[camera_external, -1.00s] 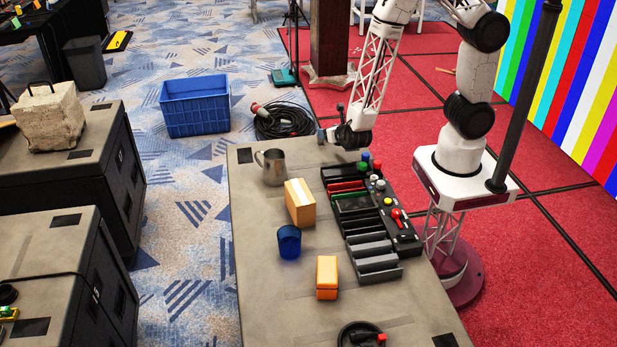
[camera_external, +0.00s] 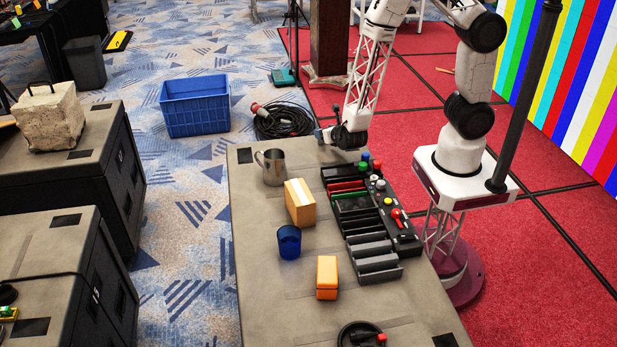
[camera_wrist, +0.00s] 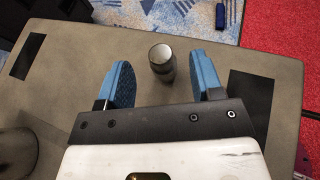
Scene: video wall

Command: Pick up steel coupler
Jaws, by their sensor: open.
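The steel coupler (camera_wrist: 162,58) is a short metallic cylinder with a pale round top. In the wrist view it stands on the grey table top, between and slightly beyond the tips of my blue fingers. My gripper (camera_wrist: 160,72) is open, with a visible gap on each side of the coupler. In the external view my gripper (camera_external: 324,136) is low at the far end of the table, and I cannot make out the coupler there.
A metal mug (camera_external: 273,167) stands left of my gripper. A cardboard box (camera_external: 300,203), a blue cup (camera_external: 289,242) and an orange box (camera_external: 327,277) stand nearer. A black rack (camera_external: 362,215) and control panel (camera_external: 397,220) lie along the right side. The table's far edge is close.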

